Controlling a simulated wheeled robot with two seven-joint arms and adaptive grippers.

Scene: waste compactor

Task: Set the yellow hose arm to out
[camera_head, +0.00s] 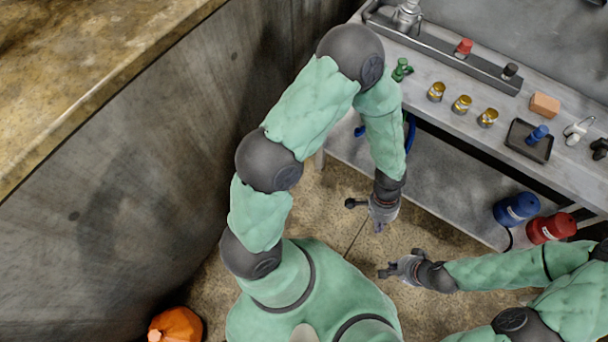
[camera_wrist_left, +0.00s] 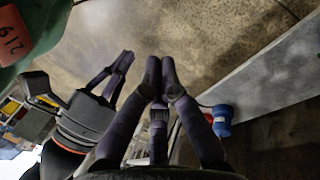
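I cannot make out a yellow hose arm in either view. My left gripper (camera_head: 379,229) hangs over the floor in front of the workbench. In the left wrist view its fingertips (camera_wrist_left: 160,62) are together with nothing between them, so it is shut. My right gripper (camera_head: 384,271) is lower, close to the left one, over the floor, and holds nothing that I can see. It also shows in the left wrist view (camera_wrist_left: 127,56), where its finger gap is unclear.
A metal workbench (camera_head: 480,130) with several yellow-topped cans (camera_head: 461,104) and a black tray (camera_head: 529,141) stands at right. Blue (camera_head: 516,209) and red (camera_head: 551,228) canisters stand by its lower shelf. A tall wall (camera_head: 110,170) closes the left; an orange object (camera_head: 175,325) is below.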

